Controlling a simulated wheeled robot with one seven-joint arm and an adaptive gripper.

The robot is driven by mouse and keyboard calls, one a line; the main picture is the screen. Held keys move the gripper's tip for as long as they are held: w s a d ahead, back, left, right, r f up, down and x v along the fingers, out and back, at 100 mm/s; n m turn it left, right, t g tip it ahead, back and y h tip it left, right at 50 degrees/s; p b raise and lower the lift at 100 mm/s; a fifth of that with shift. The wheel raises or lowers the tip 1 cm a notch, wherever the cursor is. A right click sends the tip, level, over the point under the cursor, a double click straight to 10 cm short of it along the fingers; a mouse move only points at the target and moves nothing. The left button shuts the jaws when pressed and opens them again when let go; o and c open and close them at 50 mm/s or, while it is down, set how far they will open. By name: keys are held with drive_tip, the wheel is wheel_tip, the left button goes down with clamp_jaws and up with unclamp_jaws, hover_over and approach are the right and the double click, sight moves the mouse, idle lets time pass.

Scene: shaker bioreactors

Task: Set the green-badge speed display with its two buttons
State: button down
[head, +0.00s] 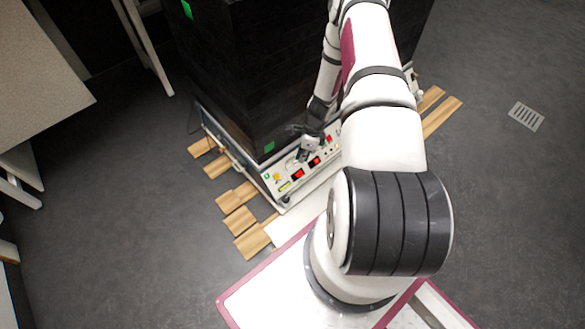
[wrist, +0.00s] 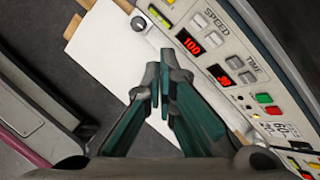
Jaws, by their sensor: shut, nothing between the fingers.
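The control panel (head: 285,182) is at the foot of a tall black cabinet, with a green badge (head: 269,147) just above it. In the wrist view the SPEED display (wrist: 190,41) glows red and appears to read 100. Its two pale buttons, one (wrist: 200,20) and the other (wrist: 214,38), sit beside it under the SPEED label. My gripper (wrist: 161,60) is shut and empty, its tips left of and apart from the SPEED display in the picture. In the head view my gripper (head: 304,154) is over the panel front, partly hiding it.
The TIME display (wrist: 221,75) appears to read 30, with its own two buttons beside it. A green button (wrist: 263,98) and a red button (wrist: 272,111) lie further along. Wooden slats (head: 240,220) lie on the floor.

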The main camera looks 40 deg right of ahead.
sight(289, 168)
wheel_tip(289, 168, down, 7)
drive_tip(key=s+m+b, duration=0.1)
drive_tip(key=s+m, duration=0.1)
drive_tip(key=s, duration=0.1)
drive_tip(key=shift+d, duration=0.35)
drive_tip(key=shift+w, duration=0.1)
drive_tip(key=shift+w+f+b, duration=1.45)
drive_tip(key=shift+w+b, duration=0.15)
drive_tip(key=shift+b, duration=0.2)
drive_tip(key=shift+w+f+b, duration=1.45)
drive_tip(key=shift+w+b, duration=0.15)
drive_tip(key=shift+b, duration=0.2)
drive_tip(key=shift+w+f, duration=0.1)
drive_tip(key=shift+w, duration=0.05)
drive_tip(key=shift+w+f+b, duration=0.15)
drive_tip(key=shift+w+b, duration=0.05)
drive_tip(key=shift+b, duration=0.3)
drive_tip(key=shift+w+f+b, duration=0.3)
drive_tip(key=shift+b, duration=0.15)
drive_tip(key=shift+r, duration=0.15)
drive_tip(key=shift+s+a+r+p, duration=0.1)
drive_tip(key=shift+s+r+p, duration=0.4)
drive_tip(key=shift+s+p, duration=0.1)
